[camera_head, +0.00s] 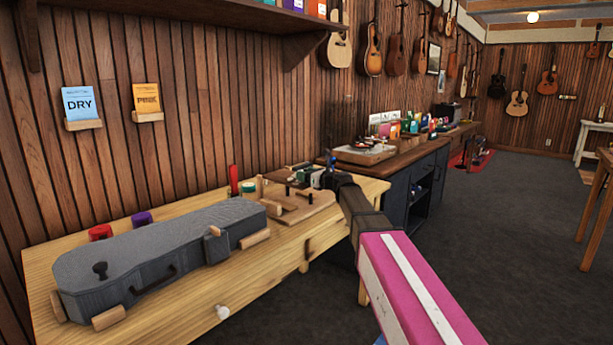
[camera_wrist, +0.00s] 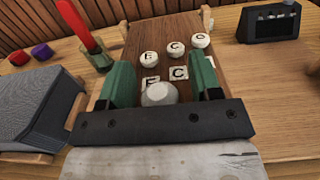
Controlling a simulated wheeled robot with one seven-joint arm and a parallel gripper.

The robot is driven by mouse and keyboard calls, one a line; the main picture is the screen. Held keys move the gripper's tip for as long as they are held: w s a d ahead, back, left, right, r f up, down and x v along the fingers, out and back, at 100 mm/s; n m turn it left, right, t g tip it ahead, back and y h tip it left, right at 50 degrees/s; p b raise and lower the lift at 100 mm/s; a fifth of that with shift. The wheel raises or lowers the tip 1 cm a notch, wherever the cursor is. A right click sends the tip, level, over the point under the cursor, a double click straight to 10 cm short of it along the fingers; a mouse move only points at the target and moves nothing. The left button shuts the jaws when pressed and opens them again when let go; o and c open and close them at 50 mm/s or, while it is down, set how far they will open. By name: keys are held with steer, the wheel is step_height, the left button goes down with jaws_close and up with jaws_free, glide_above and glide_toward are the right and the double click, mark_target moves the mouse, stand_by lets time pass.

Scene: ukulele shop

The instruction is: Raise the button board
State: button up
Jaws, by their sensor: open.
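The button board (camera_wrist: 148,36) is a brown wooden panel with several white lettered buttons, in the wrist view ahead of my gripper. A pale round knob (camera_wrist: 158,94) shows at its near part, between my fingers. My gripper (camera_wrist: 160,70) is open, with a green finger on each side of the lower buttons and the knob. Whether either finger touches the board is not clear. The near end of the board is hidden behind my gripper's dark bar. In the head view my gripper (camera_head: 322,176) is over the far end of the wooden bench (camera_head: 190,311), and the board is hard to make out.
A grey instrument case (camera_head: 165,250) lies on the bench, with red (camera_head: 100,232) and purple (camera_head: 141,219) pots behind it. A red stick (camera_wrist: 73,22) stands by a green glass (camera_wrist: 101,61) left of the board. A dark device (camera_wrist: 268,24) stands right.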

steer(key=shift+c, duration=0.3)
jaws_close()
steer(key=shift+r, duration=0.1)
